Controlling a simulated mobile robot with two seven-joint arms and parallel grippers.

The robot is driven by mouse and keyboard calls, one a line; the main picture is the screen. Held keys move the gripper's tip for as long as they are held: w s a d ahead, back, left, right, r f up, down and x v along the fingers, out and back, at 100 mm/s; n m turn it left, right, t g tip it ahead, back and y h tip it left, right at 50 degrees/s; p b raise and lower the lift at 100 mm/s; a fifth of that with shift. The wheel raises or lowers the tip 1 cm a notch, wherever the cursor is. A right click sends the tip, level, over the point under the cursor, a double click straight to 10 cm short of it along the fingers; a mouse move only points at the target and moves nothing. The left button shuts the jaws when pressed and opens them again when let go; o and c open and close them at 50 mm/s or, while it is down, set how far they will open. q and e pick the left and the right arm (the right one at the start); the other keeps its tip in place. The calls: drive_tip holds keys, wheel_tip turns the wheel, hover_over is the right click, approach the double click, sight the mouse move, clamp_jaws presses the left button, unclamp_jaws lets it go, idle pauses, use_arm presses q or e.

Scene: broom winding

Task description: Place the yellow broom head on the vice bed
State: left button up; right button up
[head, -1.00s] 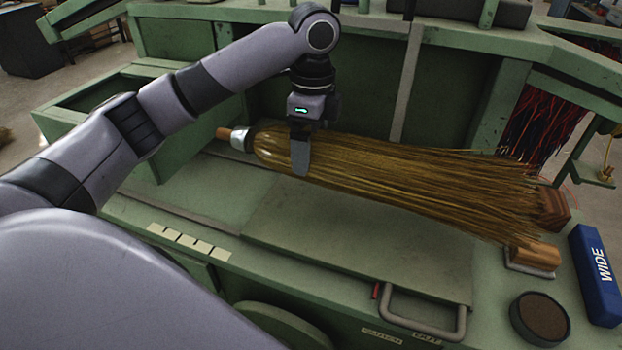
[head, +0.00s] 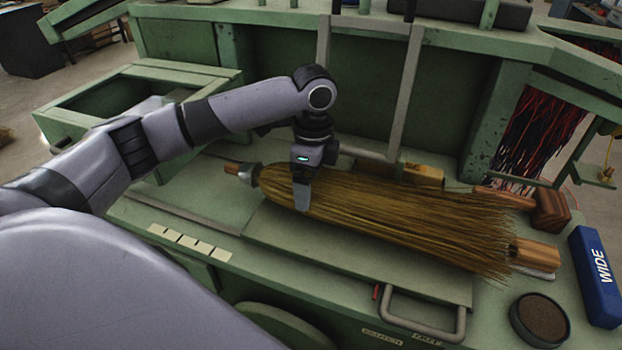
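The yellow broom head (head: 390,215) is a long bundle of straw with a metal collar and a short wooden stub at its left end. It lies lengthwise over the green vice bed (head: 345,258), its bristles fanning out to the right. My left gripper (head: 302,196) points down and is shut on the bundle near its collar end. One finger shows on the near side; the far finger is hidden. I cannot tell whether the broom head touches the bed all along. My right gripper is not in view.
Wooden blocks (head: 550,211) and (head: 537,252) lie by the bristle tips. A blue block marked WIDE (head: 597,275) and a round dark tin (head: 540,318) stand at the right. A grey handle (head: 432,325) is on the front edge. A green wall rises behind.

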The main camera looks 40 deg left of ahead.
use_arm(q)
drive_tip(key=o, duration=1.1)
drive_tip(key=shift+f, duration=0.1)
wheel_tip(320, 180, up, 12)
drive_tip(key=shift+d+r, duration=0.15)
drive_tip(key=shift+r, duration=0.1)
